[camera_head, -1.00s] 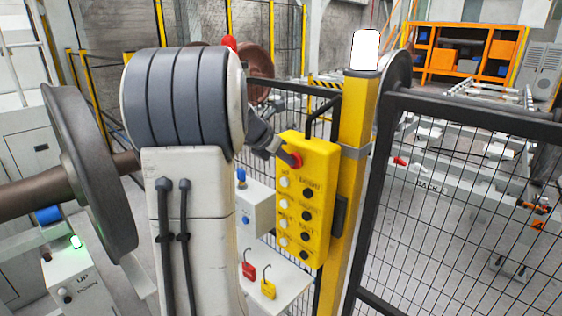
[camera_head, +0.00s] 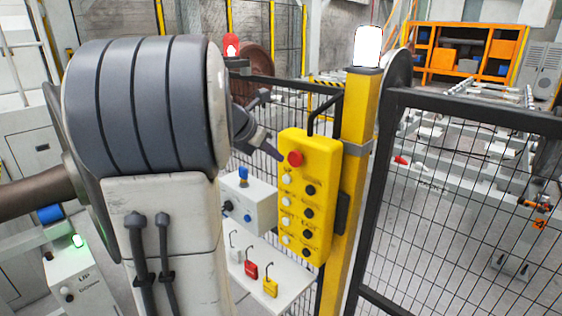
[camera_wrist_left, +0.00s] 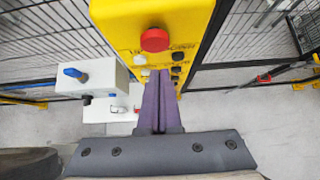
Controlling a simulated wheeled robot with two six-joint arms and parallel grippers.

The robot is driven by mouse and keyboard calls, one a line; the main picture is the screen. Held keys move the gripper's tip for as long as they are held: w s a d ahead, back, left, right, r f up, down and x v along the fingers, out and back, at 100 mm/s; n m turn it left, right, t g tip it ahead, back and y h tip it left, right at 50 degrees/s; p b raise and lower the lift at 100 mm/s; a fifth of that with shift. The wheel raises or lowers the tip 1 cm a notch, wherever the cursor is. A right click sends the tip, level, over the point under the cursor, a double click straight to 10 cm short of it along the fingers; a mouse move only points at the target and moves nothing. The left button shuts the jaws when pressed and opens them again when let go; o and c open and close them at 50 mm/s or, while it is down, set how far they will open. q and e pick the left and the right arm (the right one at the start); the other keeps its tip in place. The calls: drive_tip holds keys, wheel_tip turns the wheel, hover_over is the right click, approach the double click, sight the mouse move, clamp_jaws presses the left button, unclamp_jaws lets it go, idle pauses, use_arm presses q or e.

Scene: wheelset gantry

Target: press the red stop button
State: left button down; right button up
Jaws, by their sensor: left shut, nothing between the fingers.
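The red stop button (camera_head: 295,158) is at the top of a yellow control box (camera_head: 318,190) that hangs on a yellow post. It also shows in the left wrist view as a red round cap (camera_wrist_left: 154,40). My left gripper (camera_head: 278,155) is just left of the button, its purple fingers shut and empty. In the left wrist view the fingertips (camera_wrist_left: 159,74) lie below the button in the picture, with yellow box face visible between. They look apart from the cap. My right gripper is not in view.
White and black buttons run down the box below the red one. A white box with a blue knob (camera_head: 243,173) and a shelf with small padlocks (camera_head: 270,287) are at lower left of it. Mesh fence (camera_head: 450,200) stands to the right. A red lamp (camera_head: 231,45) is lit behind.

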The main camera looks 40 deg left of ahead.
use_arm(q)
drive_tip(key=v, duration=0.6)
drive_tip(key=shift+s+a+b, duration=0.3)
drive_tip(key=shift+s+b, duration=0.05)
drive_tip(key=shift+b, duration=0.1)
drive_tip(key=d+f+m+g+h+b, duration=0.1)
drive_tip(key=d+f+m+g, duration=0.1)
drive_tip(key=d+f+m, duration=0.55)
drive_tip(key=s+d+f+m+g+h+b, duration=0.15)
drive_tip(key=d+m, duration=0.35)
drive_tip(key=d, duration=0.5)
drive_tip(key=d+f+m+g+h, duration=0.1)
drive_tip(key=d+f+m+g, duration=0.1)
drive_tip(key=d+f+m, duration=0.5)
drive_tip(key=s+d+f+m+g+y+b, duration=0.1)
drive_tip(key=s+d+f+m+g, duration=0.1)
drive_tip(key=s+d+f+m, duration=0.3)
drive_tip(key=s+d+f+m+g+y+b, duration=0.1)
drive_tip(key=s+d+f+m, duration=0.5)
drive_tip(key=s+m, duration=0.7)
drive_tip(key=d+m+y, duration=0.1)
drive_tip(key=d+m, duration=0.1)
drive_tip(key=m, duration=0.2)
drive_tip(key=shift+m+g+b, duration=0.35)
